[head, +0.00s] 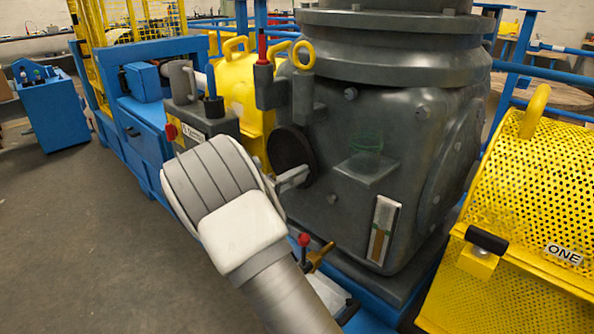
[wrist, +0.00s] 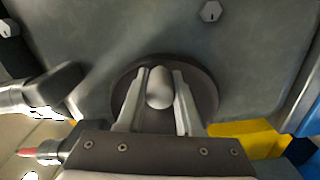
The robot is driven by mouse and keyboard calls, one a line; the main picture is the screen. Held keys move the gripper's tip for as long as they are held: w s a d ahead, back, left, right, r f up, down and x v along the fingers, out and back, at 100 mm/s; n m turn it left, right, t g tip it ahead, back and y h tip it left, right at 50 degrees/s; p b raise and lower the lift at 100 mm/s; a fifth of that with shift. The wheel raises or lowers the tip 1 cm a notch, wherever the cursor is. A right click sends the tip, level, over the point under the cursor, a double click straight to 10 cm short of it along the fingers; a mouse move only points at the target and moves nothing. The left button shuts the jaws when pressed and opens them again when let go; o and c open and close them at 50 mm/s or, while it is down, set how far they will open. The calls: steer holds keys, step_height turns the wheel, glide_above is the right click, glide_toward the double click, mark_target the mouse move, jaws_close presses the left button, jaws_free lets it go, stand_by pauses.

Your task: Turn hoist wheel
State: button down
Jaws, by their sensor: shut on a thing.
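The hoist wheel is a dark round disc (head: 289,147) on the front of the big grey gear housing (head: 375,140). In the wrist view the wheel (wrist: 206,92) lies flat behind my fingers. A pale grey rounded knob (wrist: 159,88) stands out from it between the two fingers. My gripper (wrist: 159,78) is shut on this knob. In the head view my gripper (head: 297,177) reaches the lower part of the wheel from below, and the knob cannot be made out there. My wrist covers the area below and left of the wheel.
A red-tipped lever (head: 263,48) and a yellow ring (head: 303,55) stand above the wheel. A red-knobbed lever (head: 304,240) is below, near my forearm. Yellow perforated guard (head: 540,165) stands at right. A grey box (head: 200,125) is at left; open floor (head: 75,230) lies beyond.

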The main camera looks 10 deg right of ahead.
mark_target(302, 184)
steer(key=f+m, duration=0.2)
steer(key=shift+w+a+m, duration=0.1)
steer(key=shift+a+m, duration=0.1)
steer(key=shift+m, duration=0.2)
steer(key=f+m, duration=0.1)
steer(key=w+f+m, duration=0.1)
steer(key=m, duration=0.1)
steer(key=a+f+m, duration=0.1)
steer(key=m, duration=0.1)
steer(key=shift+w+f, duration=0.1)
steer(key=shift+w, duration=0.15)
steer(key=shift+w+a+f+m, duration=0.25)
steer(key=shift+w+f+m, duration=0.15)
steer(key=shift+m, duration=0.5)
steer(key=shift+w+a+f+m, duration=0.25)
steer(key=shift+w+m, duration=0.1)
steer(key=shift+m, duration=0.55)
steer(key=c, duration=0.6)
jaws_free()
steer(key=p+v, duration=0.4)
steer(key=v, duration=1.3)
steer(key=shift+s+a, duration=0.1)
steer(key=shift+a, duration=0.05)
